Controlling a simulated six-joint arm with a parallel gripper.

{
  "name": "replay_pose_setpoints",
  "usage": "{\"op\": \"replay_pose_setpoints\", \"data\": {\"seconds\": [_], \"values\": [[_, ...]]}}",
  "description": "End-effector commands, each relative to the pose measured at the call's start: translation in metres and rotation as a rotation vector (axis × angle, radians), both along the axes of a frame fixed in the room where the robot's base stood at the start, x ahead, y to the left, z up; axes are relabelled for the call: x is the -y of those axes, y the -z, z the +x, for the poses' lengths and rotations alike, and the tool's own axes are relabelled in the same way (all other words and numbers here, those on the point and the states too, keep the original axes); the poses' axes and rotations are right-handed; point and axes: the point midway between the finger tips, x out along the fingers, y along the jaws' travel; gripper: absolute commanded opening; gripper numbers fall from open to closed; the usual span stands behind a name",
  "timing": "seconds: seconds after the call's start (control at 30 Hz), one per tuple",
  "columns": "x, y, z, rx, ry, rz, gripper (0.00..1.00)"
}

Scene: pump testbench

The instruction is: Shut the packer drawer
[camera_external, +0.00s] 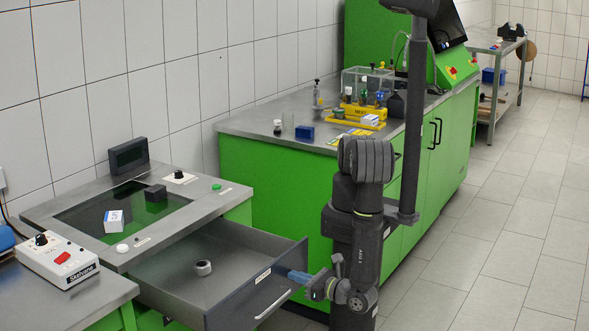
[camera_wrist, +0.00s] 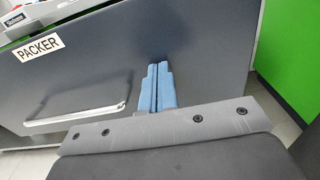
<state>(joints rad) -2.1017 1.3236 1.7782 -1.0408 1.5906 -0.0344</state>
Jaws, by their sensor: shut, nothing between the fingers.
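The packer drawer (camera_external: 222,268) is pulled out from under the packer bench at the lower left of the external view. A small white and dark round object (camera_external: 203,268) lies inside it. Its dark front (camera_wrist: 100,75) fills much of the wrist view, with a "PACKER" label (camera_wrist: 37,49) and a bar handle (camera_wrist: 78,112) to the left of my gripper. My gripper (camera_external: 292,274) has blue fingers, shut and empty. The fingertips (camera_wrist: 158,68) are at the outer face of the drawer front near its right end, seemingly touching it. Exact contact cannot be told.
The packer bench top (camera_external: 231,194) carries a glass panel with a small box (camera_external: 113,221) and a dark block. A control box (camera_external: 62,258) stands at the left. A green cabinet (camera_external: 262,185) stands behind the drawer. Open floor (camera_external: 480,260) lies to the right.

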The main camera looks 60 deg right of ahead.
Motion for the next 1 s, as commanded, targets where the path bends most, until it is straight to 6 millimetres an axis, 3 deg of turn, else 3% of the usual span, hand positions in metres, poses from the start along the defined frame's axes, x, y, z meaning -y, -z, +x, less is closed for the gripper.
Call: {"op": "replay_pose_setpoints", "data": {"seconds": [0.17, 0.7, 1.0], "values": [[0.001, 0.000, 0.035, 0.001, 0.007, -0.003, 0.00], [0.002, 0.000, 0.182, -0.001, 0.010, 0.000, 0.00], [0.002, 0.000, 0.252, 0.001, 0.007, 0.001, 0.00]]}}
